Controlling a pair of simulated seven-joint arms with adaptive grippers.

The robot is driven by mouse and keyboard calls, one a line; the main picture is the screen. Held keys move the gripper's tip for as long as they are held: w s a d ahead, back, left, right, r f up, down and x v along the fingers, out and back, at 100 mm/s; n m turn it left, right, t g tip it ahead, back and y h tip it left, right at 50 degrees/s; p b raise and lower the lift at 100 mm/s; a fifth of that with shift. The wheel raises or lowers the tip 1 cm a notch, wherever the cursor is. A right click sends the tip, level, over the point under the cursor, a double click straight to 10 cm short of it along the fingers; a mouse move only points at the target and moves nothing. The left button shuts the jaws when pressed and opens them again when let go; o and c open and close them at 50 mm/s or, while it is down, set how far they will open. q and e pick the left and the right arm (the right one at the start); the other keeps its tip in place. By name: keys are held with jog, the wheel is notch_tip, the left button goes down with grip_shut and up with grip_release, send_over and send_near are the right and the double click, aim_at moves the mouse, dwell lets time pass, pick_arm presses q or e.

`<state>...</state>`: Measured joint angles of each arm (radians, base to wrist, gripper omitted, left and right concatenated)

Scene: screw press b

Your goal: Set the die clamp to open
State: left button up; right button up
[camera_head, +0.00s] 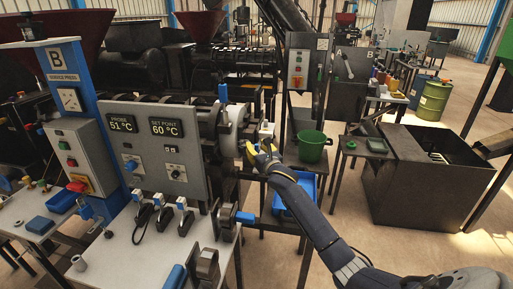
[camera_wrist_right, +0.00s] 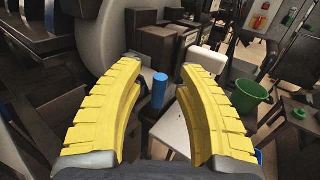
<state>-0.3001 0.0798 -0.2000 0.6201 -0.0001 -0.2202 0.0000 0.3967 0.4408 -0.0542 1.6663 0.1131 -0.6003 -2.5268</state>
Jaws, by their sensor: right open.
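My right gripper (camera_head: 252,150) has yellow fingers and is beside the right end of the press, at the pale round drum (camera_head: 233,125). In the right wrist view the gripper (camera_wrist_right: 160,68) is open and empty. A short upright blue handle (camera_wrist_right: 159,90) shows between and beyond its fingers, above a pale plate (camera_wrist_right: 178,125); I cannot tell whether the fingers touch it. This handle seems to be the die clamp's lever, but no label confirms it. I cannot make out the clamp's body behind my fingers. My left gripper is not in view.
A grey panel (camera_head: 150,150) reads 51 °C and 60 °C. Another blue handle (camera_head: 222,93) stands upright above the drum. A lower lever has a blue grip (camera_head: 245,217). A green bucket (camera_head: 312,146) and a blue crate (camera_head: 290,210) are near my right arm.

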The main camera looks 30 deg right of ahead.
jog(key=shift+c, duration=0.5)
grip_shut()
